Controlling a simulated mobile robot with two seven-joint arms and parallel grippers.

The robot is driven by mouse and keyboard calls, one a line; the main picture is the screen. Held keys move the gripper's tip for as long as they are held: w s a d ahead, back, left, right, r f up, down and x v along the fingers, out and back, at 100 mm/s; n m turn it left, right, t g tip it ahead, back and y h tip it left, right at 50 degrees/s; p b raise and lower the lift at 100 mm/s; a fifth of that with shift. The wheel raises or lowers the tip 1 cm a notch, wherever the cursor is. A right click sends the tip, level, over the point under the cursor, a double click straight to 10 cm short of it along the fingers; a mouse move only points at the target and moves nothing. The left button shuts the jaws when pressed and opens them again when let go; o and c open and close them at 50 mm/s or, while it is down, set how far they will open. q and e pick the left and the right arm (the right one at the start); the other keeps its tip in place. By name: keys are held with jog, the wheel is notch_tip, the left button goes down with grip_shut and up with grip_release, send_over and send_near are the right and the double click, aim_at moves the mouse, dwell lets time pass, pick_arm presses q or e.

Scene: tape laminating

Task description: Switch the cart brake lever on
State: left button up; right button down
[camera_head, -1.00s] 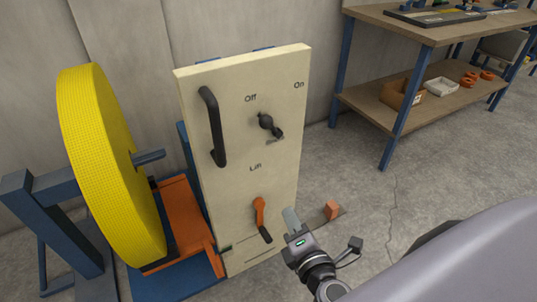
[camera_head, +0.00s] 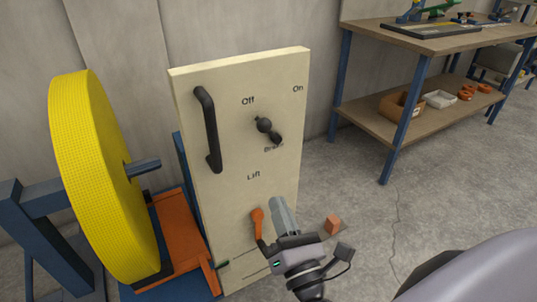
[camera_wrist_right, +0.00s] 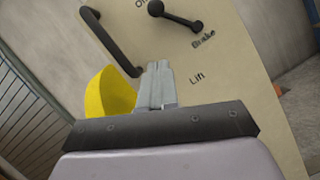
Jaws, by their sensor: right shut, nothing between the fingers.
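The cream cart panel (camera_head: 220,130) stands upright with labels Off, On, Brake and Lift. The black brake lever (camera_head: 268,130) sits below and between Off and On, its arm angled down to the right over the Brake label; it also shows at the top of the right wrist view (camera_wrist_right: 175,14). My right gripper (camera_head: 280,204) is shut and empty, in front of the lower panel, just right of the orange lift lever (camera_head: 257,222) and below the brake lever. Its shut fingers show in the right wrist view (camera_wrist_right: 157,75). My left gripper is not in view.
A black handle (camera_head: 208,130) stands out on the panel's left. A large yellow roll (camera_head: 90,170) is left of the panel on an orange and blue base. A wooden workbench (camera_head: 410,35) stands at the back right.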

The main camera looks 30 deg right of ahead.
jog(key=s+d+r+p+x, duration=0.1)
jog(key=p+x, duration=0.3)
jog(key=x, duration=0.9)
jog(key=shift+r, duration=0.65)
jog(key=shift+d+r+m+h, duration=0.3)
jog(key=shift+d+m+h, duration=0.1)
jog(key=shift+m, duration=0.3)
jog(key=shift+r, duration=0.1)
jog(key=d+r+m+g+h+p, duration=0.2)
jog(key=d+m+g+p, duration=0.2)
jog(key=d+m+p, duration=0.4)
jog(key=m+p, duration=0.1)
jog(key=m, duration=0.4)
jog(key=shift+r+m+g, duration=0.25)
jog(key=shift+m+g, duration=0.05)
jog(key=shift+g, duration=0.1)
jog(key=shift+w+d+f, duration=0.1)
jog(key=shift+d, duration=0.1)
